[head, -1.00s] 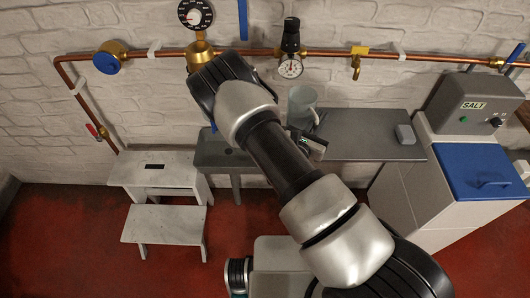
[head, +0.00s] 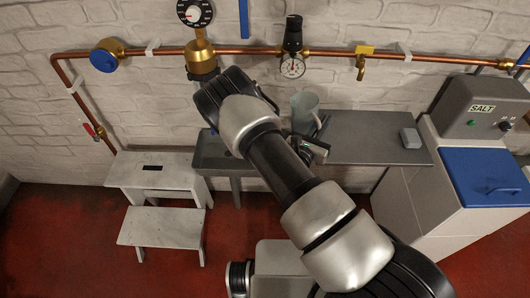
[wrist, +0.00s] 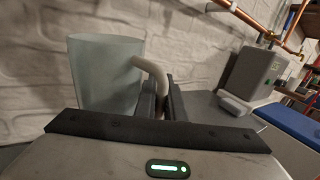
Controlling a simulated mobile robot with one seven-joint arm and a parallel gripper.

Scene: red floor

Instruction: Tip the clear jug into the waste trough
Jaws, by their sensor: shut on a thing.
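The clear jug (head: 303,110) is a pale, translucent vessel with a light handle. It stands upright in front of the brick wall, behind my arm in the head view. In the wrist view the jug (wrist: 103,75) is at the left and my gripper (wrist: 163,100) is shut on its handle. In the head view my gripper (head: 316,147) is partly hidden by my arm. The grey trough (head: 213,153) is to the left of the jug, beside the shelf; my arm covers part of it. I cannot see inside the jug.
A grey shelf (head: 375,140) with a small grey block (head: 410,138) extends to the right. A copper pipe (head: 230,51) with gauges and valves crosses the wall above. A white step stool (head: 160,225) stands left, a salt cabinet (head: 480,105) right.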

